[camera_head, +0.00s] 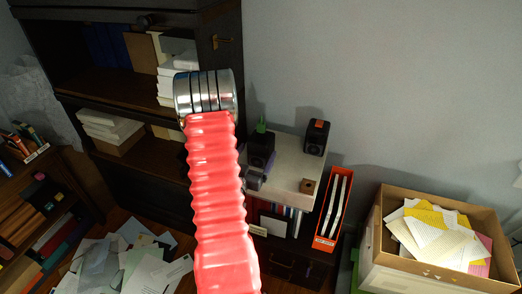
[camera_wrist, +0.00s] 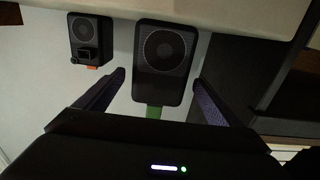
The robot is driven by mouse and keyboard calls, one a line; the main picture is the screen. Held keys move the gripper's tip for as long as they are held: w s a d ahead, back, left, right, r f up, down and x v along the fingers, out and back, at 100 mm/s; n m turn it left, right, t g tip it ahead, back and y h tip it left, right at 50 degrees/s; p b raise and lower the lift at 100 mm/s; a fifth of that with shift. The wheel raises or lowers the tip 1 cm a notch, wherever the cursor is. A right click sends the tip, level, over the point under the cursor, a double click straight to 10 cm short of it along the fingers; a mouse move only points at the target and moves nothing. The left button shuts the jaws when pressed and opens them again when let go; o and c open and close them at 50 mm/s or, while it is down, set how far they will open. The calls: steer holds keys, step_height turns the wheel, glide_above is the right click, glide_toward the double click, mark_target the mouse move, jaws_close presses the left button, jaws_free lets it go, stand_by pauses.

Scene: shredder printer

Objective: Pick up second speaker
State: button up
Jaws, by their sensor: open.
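Two black speakers stand on a pale cabinet top. The speaker with a green item on top (camera_head: 261,148) is at the left; in the wrist view this speaker (camera_wrist: 165,62) shows its round cone, with the green part below it. The speaker with an orange item on top (camera_head: 317,138) is farther right; in the wrist view it (camera_wrist: 88,38) is smaller, at upper left. My gripper (camera_wrist: 158,78) is open, its fingers to either side of the green-topped speaker in the picture. I cannot tell whether they touch it. In the head view my red arm hides most of the gripper.
A small brown block (camera_head: 307,187) lies on the cabinet top (camera_head: 285,172). An orange file holder (camera_head: 333,212) stands beside the cabinet. A cardboard box of papers (camera_head: 433,270) is at right. A dark bookcase (camera_head: 110,82) is at left. Loose papers (camera_head: 125,262) cover the floor.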

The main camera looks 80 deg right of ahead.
mark_target(260, 125)
steer(key=shift+d, duration=0.1)
steer(key=shift+s+d, duration=0.15)
steer(key=shift+d, duration=1.15)
steer(key=shift+s+d, duration=0.15)
steer(key=shift+d, duration=1.15)
steer(key=c, duration=1.5)
steer(key=shift+o, duration=0.2)
steer(key=shift+r, duration=0.2)
steer(key=shift+r, duration=4.85)
